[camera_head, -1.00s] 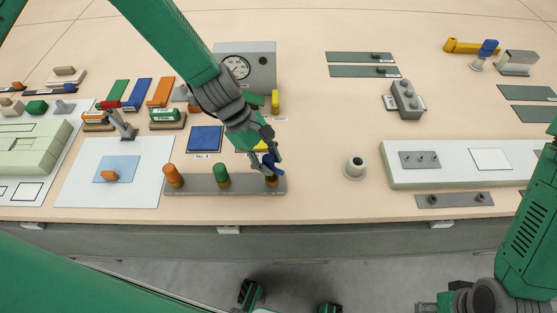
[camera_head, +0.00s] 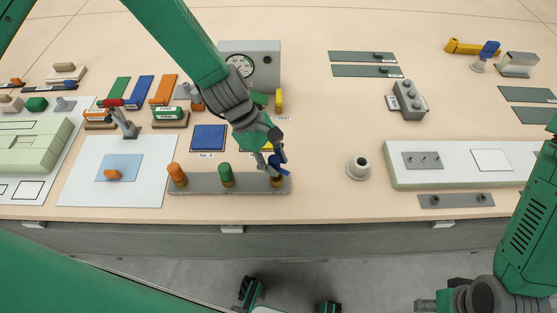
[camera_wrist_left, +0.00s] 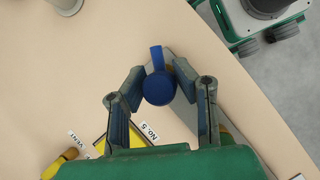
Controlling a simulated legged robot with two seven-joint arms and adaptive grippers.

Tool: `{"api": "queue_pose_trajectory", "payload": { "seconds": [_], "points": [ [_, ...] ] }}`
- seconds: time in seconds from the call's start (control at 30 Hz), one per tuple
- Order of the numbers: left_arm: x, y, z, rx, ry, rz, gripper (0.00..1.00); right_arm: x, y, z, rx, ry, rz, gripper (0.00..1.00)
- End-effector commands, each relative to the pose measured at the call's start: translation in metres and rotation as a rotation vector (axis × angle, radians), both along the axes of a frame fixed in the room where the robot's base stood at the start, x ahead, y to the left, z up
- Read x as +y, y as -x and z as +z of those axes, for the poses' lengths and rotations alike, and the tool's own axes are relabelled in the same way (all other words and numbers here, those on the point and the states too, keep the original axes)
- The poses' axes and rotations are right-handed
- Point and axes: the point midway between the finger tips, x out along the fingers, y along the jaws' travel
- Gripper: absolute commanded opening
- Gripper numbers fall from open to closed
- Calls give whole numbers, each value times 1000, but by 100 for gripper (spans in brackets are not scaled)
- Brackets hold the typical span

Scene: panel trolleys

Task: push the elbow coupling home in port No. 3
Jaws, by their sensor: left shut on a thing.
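The blue elbow coupling (camera_head: 280,168) is between the fingers of my left gripper (camera_head: 274,158), at the right end of a grey port bar (camera_head: 250,186). My left gripper is shut on it. In the left wrist view the coupling (camera_wrist_left: 158,88) shows as a round blue end between the two fingers (camera_wrist_left: 160,76). The brass port (camera_head: 277,181) stands under the coupling; whether the coupling is fully seated cannot be told. An orange coupling (camera_head: 175,173) and a green coupling (camera_head: 226,174) stand on the other ports of the bar. No right fingers show.
A gauge box (camera_head: 250,62) and a blue plate (camera_head: 208,138) lie behind the bar. A white sheet (camera_head: 140,185) lies to its left. A pale round socket (camera_head: 359,167) stands to its right, with free table between. The table's front edge is close to the bar.

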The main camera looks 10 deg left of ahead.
Motion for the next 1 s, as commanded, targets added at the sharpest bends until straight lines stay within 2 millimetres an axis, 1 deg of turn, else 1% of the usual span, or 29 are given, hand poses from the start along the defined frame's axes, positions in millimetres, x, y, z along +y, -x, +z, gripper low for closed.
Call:
{"api": "queue_pose_trajectory", "payload": {
  "seconds": [0.23,0.67,1.0],
  "points": [
    [-10,0,3,-1,-8,-4,0,0,0,5,0,1,-1,40],
    [0,0,-2,0,4,-3,0,0,0,4,0,1,-1,40],
    [-8,0,-9,-1,-5,-2,0,0,0,-1,0,0,-1,40]
  ]
}}
